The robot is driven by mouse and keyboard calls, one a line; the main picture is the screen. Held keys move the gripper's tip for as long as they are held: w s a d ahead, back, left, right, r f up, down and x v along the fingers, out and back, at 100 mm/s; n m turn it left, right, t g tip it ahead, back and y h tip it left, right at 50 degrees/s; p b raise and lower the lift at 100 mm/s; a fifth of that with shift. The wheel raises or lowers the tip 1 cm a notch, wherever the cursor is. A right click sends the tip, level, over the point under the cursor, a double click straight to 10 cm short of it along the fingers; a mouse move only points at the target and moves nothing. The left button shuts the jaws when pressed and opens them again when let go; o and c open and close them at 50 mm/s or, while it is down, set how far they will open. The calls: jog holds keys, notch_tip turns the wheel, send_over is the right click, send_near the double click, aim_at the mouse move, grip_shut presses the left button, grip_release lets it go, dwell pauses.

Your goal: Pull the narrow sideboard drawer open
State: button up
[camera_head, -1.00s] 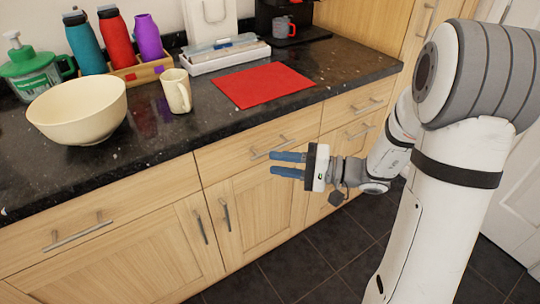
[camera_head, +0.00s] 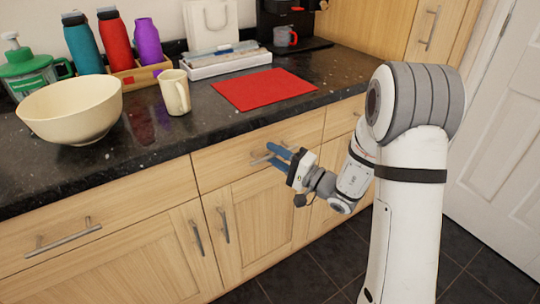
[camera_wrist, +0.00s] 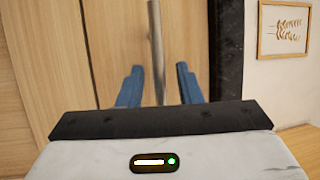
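The middle drawer (camera_head: 222,160) of the light wood unit is closed, its front flush with the neighbouring fronts. Its bar handle (camera_head: 261,159) is partly hidden by my gripper (camera_head: 270,154). In the wrist view the handle (camera_wrist: 156,45) runs upright between the two blue fingers of my gripper (camera_wrist: 159,82). The fingers are apart, one on each side of the bar, with visible gaps, so my gripper is open. Whether either finger touches the drawer front cannot be told.
The dark countertop (camera_head: 150,143) overhangs the drawers. On it stand a cream bowl (camera_head: 72,108), a mug (camera_head: 174,92), a red mat (camera_head: 263,88) and several bottles. A wider drawer (camera_head: 100,220) is at left. The tiled floor (camera_head: 345,250) looks clear. A framed picture (camera_wrist: 286,28) hangs on the wall.

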jog(key=shift+c, duration=0.2)
grip_shut()
dwell(0.4)
